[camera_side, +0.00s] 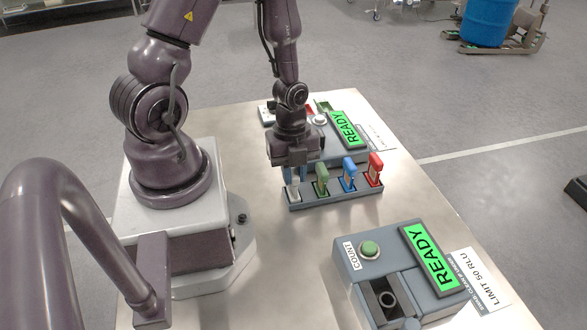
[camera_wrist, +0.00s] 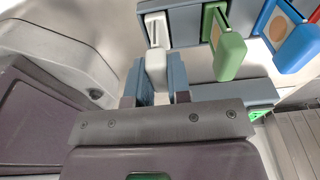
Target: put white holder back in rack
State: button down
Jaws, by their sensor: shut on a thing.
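The white holder (camera_side: 293,188) is at the left end of the rack (camera_side: 333,198), beside the green holder (camera_side: 321,178). My gripper (camera_side: 294,175) is over that end of the rack, pointing down, with its blue-grey fingers on either side of the white holder. In the wrist view the white holder (camera_wrist: 156,62) is between the two fingers of my gripper (camera_wrist: 160,82), which are shut on it. Its far end reaches the leftmost slot of the rack (camera_wrist: 185,22). I cannot tell how deep it is seated.
The green holder (camera_wrist: 222,45), blue holder (camera_side: 349,175) and red holder (camera_side: 375,169) stand in the rack to the right. A counter box with a green button (camera_side: 370,249) and READY display (camera_side: 432,260) is in front. Another READY device (camera_side: 347,130) stands behind the rack.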

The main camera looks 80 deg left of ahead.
jog(key=shift+f, duration=0.35)
jog(key=c, duration=1)
grip_release()
jog(key=shift+r, duration=0.1)
jog(key=r, duration=0.4)
jog(key=a+r, duration=0.1)
jog(key=r, duration=0.7)
jog(key=shift+a+r, duration=0.25)
jog(key=shift+r, duration=0.15)
